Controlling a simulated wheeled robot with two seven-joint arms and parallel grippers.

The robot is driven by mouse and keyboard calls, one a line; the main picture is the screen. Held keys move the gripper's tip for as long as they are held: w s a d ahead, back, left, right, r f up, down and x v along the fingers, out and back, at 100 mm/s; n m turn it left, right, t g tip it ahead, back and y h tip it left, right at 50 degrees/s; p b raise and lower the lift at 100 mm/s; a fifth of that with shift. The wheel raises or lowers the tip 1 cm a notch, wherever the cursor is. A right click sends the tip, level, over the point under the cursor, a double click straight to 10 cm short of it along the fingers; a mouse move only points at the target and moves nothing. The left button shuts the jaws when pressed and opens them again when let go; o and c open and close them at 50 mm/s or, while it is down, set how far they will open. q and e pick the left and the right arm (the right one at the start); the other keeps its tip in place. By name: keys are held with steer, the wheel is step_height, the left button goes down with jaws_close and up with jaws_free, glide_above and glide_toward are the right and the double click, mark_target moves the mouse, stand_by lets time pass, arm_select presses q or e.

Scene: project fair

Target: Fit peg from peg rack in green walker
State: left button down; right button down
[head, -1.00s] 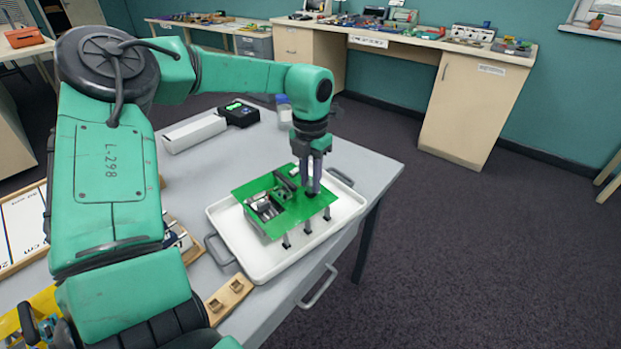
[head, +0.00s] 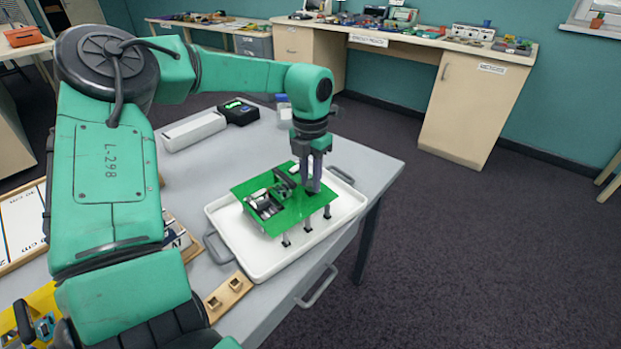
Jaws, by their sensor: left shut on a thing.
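The green walker (head: 290,215) is a flat green plate with small mechanical parts on top and several dark legs below. It stands in a white tray (head: 262,268) on the grey table. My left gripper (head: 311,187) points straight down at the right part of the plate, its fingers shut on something. The held thing is mostly hidden between the fingers, and I cannot tell whether it sits in the plate. A wooden block with square holes (head: 228,295), perhaps the peg rack, lies left of the tray, near the table's front edge. My right gripper is not in view.
A white box (head: 194,132), a black device with a green display (head: 239,112) and a blue-lidded container (head: 284,108) stand behind the tray. The grey table (head: 365,170) is clear at the right corner. Side benches line the back wall.

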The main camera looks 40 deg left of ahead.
arm_select(q)
steer(key=c, duration=0.6)
jaws_free()
steer(key=shift+r, duration=0.15)
steer(key=shift+r+p, duration=2.65)
steer(key=shift+r, duration=1)
steer(key=shift+r, duration=0.1)
